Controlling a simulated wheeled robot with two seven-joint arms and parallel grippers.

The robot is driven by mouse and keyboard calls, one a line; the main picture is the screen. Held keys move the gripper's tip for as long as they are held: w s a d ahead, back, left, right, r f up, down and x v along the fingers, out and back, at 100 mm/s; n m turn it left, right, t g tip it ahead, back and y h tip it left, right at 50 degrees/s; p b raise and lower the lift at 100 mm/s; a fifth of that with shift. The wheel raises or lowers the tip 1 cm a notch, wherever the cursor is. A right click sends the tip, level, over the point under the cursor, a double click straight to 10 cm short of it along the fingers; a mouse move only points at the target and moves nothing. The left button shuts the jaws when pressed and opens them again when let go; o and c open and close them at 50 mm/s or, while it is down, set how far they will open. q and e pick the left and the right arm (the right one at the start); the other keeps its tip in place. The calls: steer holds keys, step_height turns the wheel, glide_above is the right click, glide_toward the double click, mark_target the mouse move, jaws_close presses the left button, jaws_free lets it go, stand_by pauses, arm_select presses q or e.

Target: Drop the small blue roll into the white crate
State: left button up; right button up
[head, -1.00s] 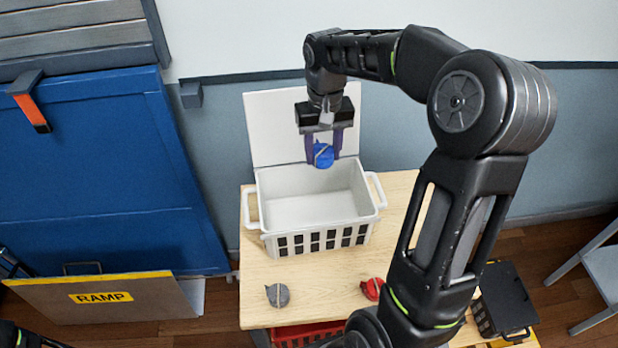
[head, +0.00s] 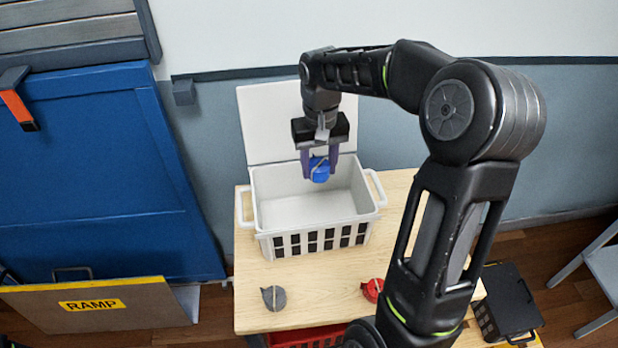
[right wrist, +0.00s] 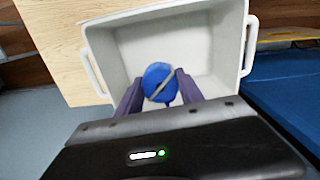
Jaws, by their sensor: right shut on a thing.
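The small blue roll (head: 320,170) has a pale strap band across it. My right gripper (head: 319,172) is shut on it, one purple finger on each side. The roll also shows between the fingers in the right wrist view (right wrist: 159,82), with the crate's inside behind it. The white crate (head: 311,225) stands on the wooden table with its lid raised at the back. The roll hangs over the crate's open top, towards the back, and the visible crate floor is bare. My left gripper does not show.
A grey roll (head: 273,297) and a red roll (head: 372,290) lie on the table (head: 250,262) in front of the crate. A red crate (head: 305,338) is below the front edge. A black box (head: 507,300) stands at right. A ramp board (head: 100,307) leans at left.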

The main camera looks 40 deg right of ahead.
steer(key=o, duration=1.4)
steer(key=shift+r, duration=0.15)
step_height(320, 180, up, 8)
steer(key=shift+f+b, duration=0.2)
steer(key=shift+b, duration=0.25)
